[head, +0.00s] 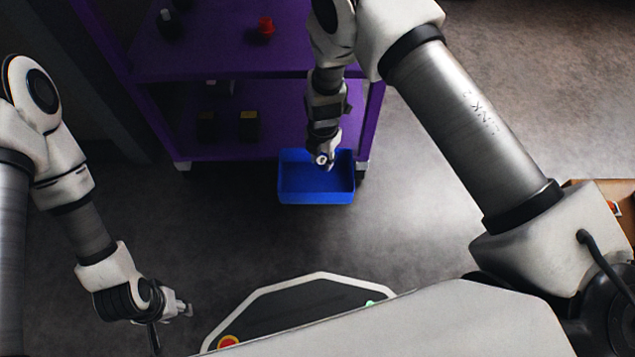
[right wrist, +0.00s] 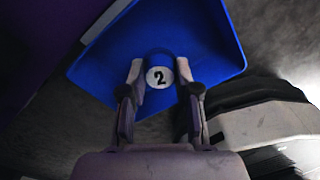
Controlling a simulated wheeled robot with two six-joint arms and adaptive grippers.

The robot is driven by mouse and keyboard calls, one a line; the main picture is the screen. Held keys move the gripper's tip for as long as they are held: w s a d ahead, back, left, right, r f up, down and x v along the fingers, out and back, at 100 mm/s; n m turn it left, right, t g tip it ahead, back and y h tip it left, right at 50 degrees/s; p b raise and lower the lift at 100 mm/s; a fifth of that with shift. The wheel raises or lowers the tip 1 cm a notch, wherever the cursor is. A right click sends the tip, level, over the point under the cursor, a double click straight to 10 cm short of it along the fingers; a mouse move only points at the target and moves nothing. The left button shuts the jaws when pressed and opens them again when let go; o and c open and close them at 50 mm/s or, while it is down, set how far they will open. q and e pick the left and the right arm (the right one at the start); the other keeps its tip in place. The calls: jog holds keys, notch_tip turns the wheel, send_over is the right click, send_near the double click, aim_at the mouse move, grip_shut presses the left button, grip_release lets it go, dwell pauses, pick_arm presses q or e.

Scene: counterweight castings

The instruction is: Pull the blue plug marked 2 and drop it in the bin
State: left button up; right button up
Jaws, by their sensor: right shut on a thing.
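The blue plug marked 2 (right wrist: 159,77) shows its white round face with a black 2 in the right wrist view. My right gripper (head: 322,158) is shut on it, a fingertip on each side. In the head view the plug (head: 321,160) is a small pale disc at the gripper's tip. The blue bin (head: 316,198) stands on the floor, and the plug is over its opening. The bin (right wrist: 215,62) also lies behind the plug in the right wrist view. My left gripper (head: 183,309) hangs at the lower left, far from the bin; its finger gap is unclear.
A purple shelf unit (head: 215,65) stands behind the bin. A red object (head: 265,29) and a dark one (head: 168,24) are on its upper shelf; dark blocks (head: 249,126) sit on the lower. A brown surface (head: 622,192) is at the right edge. Grey floor around the bin is clear.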

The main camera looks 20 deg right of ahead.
jog(key=shift+f, duration=0.3)
jog(key=o, duration=1)
jog(key=shift+r, duration=0.1)
